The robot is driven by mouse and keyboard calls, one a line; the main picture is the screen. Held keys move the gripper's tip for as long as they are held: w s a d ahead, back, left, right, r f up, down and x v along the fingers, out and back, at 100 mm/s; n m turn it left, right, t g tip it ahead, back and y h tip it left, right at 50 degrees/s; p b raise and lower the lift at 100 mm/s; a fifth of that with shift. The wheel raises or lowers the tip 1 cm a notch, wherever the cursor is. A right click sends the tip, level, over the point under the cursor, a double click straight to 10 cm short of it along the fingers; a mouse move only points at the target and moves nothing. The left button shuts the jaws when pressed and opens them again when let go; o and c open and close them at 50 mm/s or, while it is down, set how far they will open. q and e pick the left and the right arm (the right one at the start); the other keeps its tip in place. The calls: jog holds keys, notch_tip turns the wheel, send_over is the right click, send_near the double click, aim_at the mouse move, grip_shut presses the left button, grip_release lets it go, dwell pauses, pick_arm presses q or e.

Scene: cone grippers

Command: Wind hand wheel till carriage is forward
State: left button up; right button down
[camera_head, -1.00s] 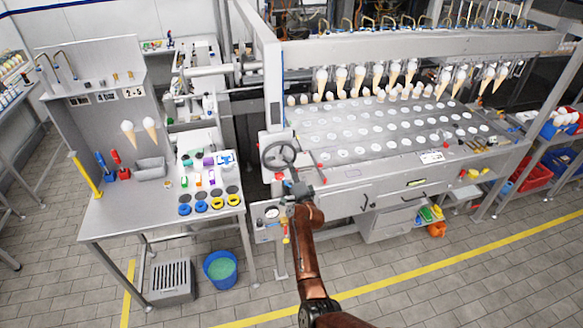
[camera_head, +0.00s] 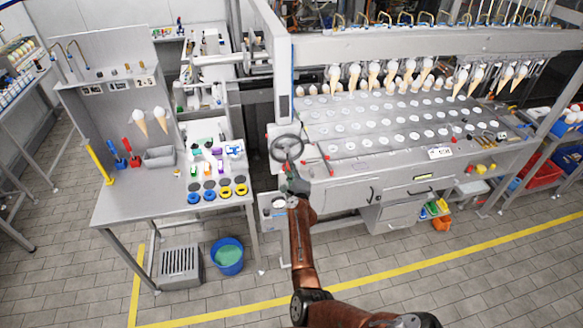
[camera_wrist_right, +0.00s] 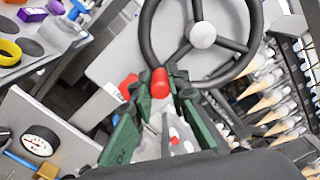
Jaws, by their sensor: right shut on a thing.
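The black hand wheel (camera_head: 287,148) stands at the front left corner of the cone machine. It fills the top of the right wrist view (camera_wrist_right: 202,35), with several spokes and a light hub. My right gripper (camera_head: 291,176) is at the wheel's lower rim. Its green fingers are shut on the wheel's red handle knob (camera_wrist_right: 160,82). I cannot tell for sure which part is the carriage; a row of cones (camera_head: 376,74) hangs above a bed with white round spots (camera_head: 395,122). My left gripper is not in view.
A side table (camera_head: 130,205) with tools and coloured rings stands left of the machine. A blue bucket (camera_head: 228,256) and a grey crate (camera_head: 181,265) are on the floor. A pressure gauge (camera_wrist_right: 40,141) sits below the wheel. The tiled floor in front is mostly free.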

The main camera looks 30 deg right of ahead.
aim_at(289, 151)
jog(key=shift+a+f, duration=0.35)
jog(key=shift+f, duration=0.1)
jog(key=c, duration=1.8)
grip_release()
jog(key=shift+r, duration=0.15)
jog(key=shift+c, duration=0.2)
jog(key=shift+w+d+r, duration=0.1)
jog(key=shift+r, duration=0.35)
notch_tip(289, 151, up, 9)
jog(key=shift+r, duration=0.1)
jog(key=shift+r, duration=0.1)
